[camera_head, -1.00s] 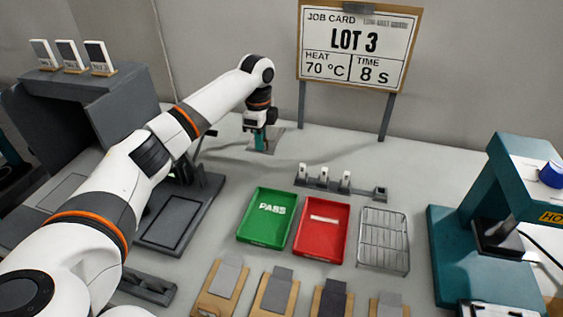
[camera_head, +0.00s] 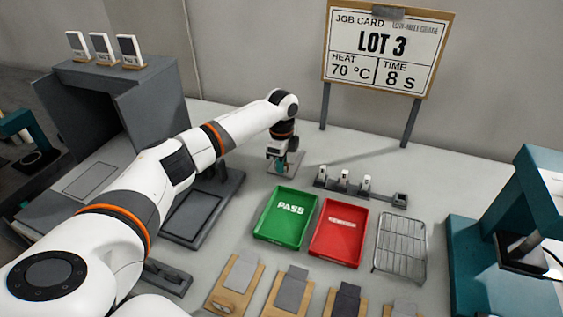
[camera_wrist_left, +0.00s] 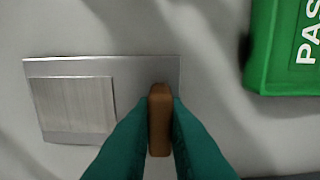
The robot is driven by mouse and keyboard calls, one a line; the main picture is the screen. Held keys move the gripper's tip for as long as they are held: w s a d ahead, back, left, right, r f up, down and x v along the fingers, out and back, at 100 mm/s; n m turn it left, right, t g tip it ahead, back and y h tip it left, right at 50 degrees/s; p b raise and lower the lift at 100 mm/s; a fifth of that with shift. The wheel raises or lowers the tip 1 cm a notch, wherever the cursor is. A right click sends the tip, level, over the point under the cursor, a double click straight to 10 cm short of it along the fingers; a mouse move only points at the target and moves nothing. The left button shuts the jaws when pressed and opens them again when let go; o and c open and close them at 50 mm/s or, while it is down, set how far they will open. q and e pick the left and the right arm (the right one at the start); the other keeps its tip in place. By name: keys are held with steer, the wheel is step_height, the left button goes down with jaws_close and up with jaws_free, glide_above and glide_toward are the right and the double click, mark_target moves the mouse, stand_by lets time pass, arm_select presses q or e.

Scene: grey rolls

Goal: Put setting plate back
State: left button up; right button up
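The setting plate is a flat silver plate (camera_wrist_left: 70,66) with a raised square pad and an upright brown handle (camera_wrist_left: 159,120). In the head view the plate (camera_head: 296,160) is behind the green PASS tray (camera_head: 262,232), partly hidden by my gripper. My left gripper (camera_head: 282,167) points down over it. In the left wrist view its teal fingers (camera_wrist_left: 160,112) press on both sides of the brown handle, so it is shut on it. I cannot tell whether the plate touches the table. My right gripper is not in view.
A red tray (camera_head: 338,252) and a wire rack (camera_head: 401,245) stand right of the green tray. A small rack (camera_head: 360,187) with upright pieces is behind them. A teal press (camera_head: 485,265) is at right, a grey box (camera_head: 120,95) at left. Boards with grey pieces (camera_head: 290,290) lie in front.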

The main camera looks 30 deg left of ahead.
arm_select(q)
steer(key=o, duration=0.4)
steer(key=shift+o, duration=0.2)
step_height(320, 180, up, 12)
steer(key=shift+r, duration=0.15)
stand_by(0.5)
